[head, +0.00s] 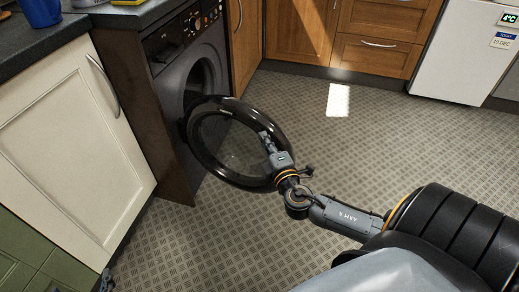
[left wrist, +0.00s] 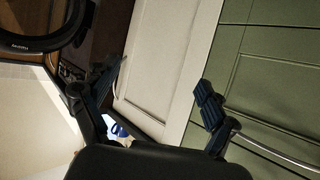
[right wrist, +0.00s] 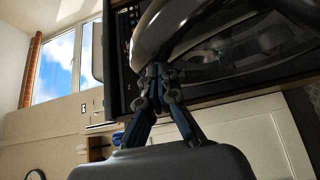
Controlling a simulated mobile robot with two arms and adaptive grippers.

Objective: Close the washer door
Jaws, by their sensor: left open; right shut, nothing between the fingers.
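The dark grey washer (head: 162,92) stands under the counter at the upper left of the head view. Its round door (head: 205,160), a black ring with clear glass, stands open, swung out over the floor. The drum opening shows behind it. My right gripper (head: 264,138) is shut and empty, over the door's right side in the head view. In the right wrist view its fingertips (right wrist: 160,72) are at the door's rim (right wrist: 165,30); I cannot tell whether they touch. My left gripper (left wrist: 158,86) is open and empty, facing the cabinet fronts.
A cream cabinet (head: 65,145) and a green cabinet (head: 30,255) stand left of the washer. Wooden cabinets (head: 375,58) and a white appliance (head: 465,55) line the back. The patterned floor (head: 390,130) is clear to the right of the door.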

